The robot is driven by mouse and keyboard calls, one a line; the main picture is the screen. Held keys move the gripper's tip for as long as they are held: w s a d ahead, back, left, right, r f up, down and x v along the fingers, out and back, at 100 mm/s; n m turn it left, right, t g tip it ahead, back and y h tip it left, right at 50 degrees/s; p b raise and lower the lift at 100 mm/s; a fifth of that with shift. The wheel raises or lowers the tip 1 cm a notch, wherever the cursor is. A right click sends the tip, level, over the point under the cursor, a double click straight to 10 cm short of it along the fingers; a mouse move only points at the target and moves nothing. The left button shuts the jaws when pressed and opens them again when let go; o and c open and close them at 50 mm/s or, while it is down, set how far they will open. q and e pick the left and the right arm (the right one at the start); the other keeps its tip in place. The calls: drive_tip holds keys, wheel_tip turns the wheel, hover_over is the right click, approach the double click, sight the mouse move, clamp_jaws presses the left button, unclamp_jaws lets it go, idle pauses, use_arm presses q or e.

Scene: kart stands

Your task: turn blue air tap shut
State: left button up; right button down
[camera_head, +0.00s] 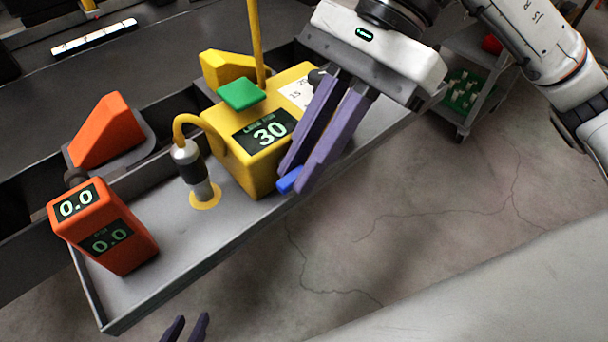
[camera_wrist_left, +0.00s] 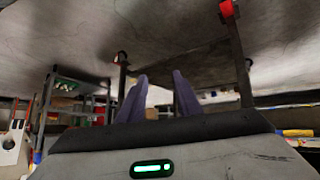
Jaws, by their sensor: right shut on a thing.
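The blue air tap (camera_head: 289,179) sticks out at the lower front corner of the yellow box (camera_head: 239,172), whose dark display reads 30. My right gripper (camera_head: 293,184) reaches down from the upper right, its two long purple fingers shut on the tap. The fingers hide most of the tap, so its angle cannot be told. My left gripper (camera_head: 186,328) shows only its purple fingertips at the bottom edge, below the tray. In the left wrist view its fingers (camera_wrist_left: 160,90) stand apart with nothing between them.
A grey tray (camera_head: 165,262) carries the yellow box, an orange device (camera_head: 103,228) reading 0.0, and a grey-black nozzle (camera_head: 190,165) on a yellow hose. Another orange piece (camera_head: 106,130) sits behind. A cart (camera_head: 470,85) stands at the upper right. The floor in front is clear.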

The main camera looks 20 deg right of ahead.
use_arm(q)
drive_tip(key=shift+d+f+b, duration=0.1)
drive_tip(key=shift+f+b, duration=0.2)
drive_tip(key=shift+b, duration=0.35)
use_arm(e)
drive_tip(key=shift+f+y, duration=0.1)
drive_tip(key=shift+y, duration=0.4)
use_arm(q)
drive_tip(key=shift+r, duration=0.1)
use_arm(e)
drive_tip(key=shift+g, duration=0.3)
use_arm(q)
drive_tip(key=shift+w+d, duration=0.1)
use_arm(e)
drive_tip(key=c, duration=2.1)
unclamp_jaws()
drive_tip(key=shift+d, duration=0.1)
use_arm(q)
drive_tip(key=shift+r, duration=0.1)
